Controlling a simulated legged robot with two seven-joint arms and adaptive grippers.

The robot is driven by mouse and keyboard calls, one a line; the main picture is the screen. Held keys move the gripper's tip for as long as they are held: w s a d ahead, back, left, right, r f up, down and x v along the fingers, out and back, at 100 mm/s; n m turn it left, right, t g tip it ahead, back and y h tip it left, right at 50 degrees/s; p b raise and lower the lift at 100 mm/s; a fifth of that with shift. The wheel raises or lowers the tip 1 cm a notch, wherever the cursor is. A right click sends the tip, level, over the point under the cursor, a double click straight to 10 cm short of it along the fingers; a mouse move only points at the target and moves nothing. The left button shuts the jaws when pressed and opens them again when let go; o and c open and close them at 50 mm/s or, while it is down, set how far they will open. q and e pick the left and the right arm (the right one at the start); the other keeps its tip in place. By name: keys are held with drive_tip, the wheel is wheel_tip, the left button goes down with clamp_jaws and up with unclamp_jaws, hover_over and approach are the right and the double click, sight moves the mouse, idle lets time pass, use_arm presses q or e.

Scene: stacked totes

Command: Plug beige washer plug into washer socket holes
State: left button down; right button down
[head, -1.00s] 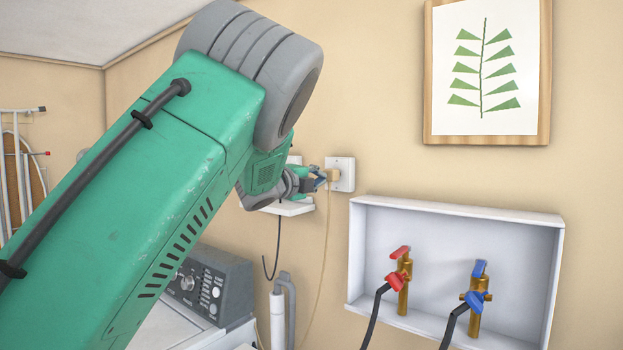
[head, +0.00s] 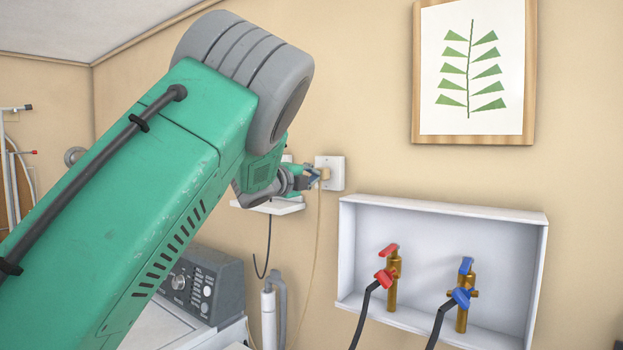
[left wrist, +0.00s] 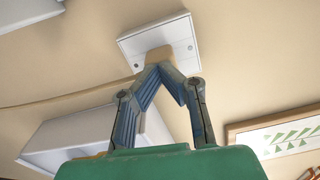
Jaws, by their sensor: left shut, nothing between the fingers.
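The white washer socket plate (head: 335,165) is on the beige wall, left of the recessed valve box. The beige plug (head: 325,174) sits against its face with its cord hanging down; it also shows in the left wrist view (left wrist: 160,54). Its prongs are hidden, so I cannot tell how deep they are in the holes. My left gripper (head: 315,176) is right at the plug. In the left wrist view its blue-grey fingers (left wrist: 163,67) meet at the tips just in front of the plug, shut with nothing between them. My right gripper is out of view.
A white wall box (head: 445,212) with red and blue valves and dark hoses is right of the socket. A small white shelf (head: 262,207) is below left of it. A washer with a control panel (head: 205,288) stands below. A framed leaf picture (head: 472,70) hangs upper right.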

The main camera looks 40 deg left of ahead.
use_arm(q)
drive_tip(key=shift+w+d, duration=0.2)
drive_tip(key=shift+w, duration=0.15)
drive_tip(key=s+d+b, duration=0.1)
drive_tip(key=s, duration=1.3)
drive_tip(key=shift+s+d+f, duration=0.15)
drive_tip(key=shift+s, duration=0.1)
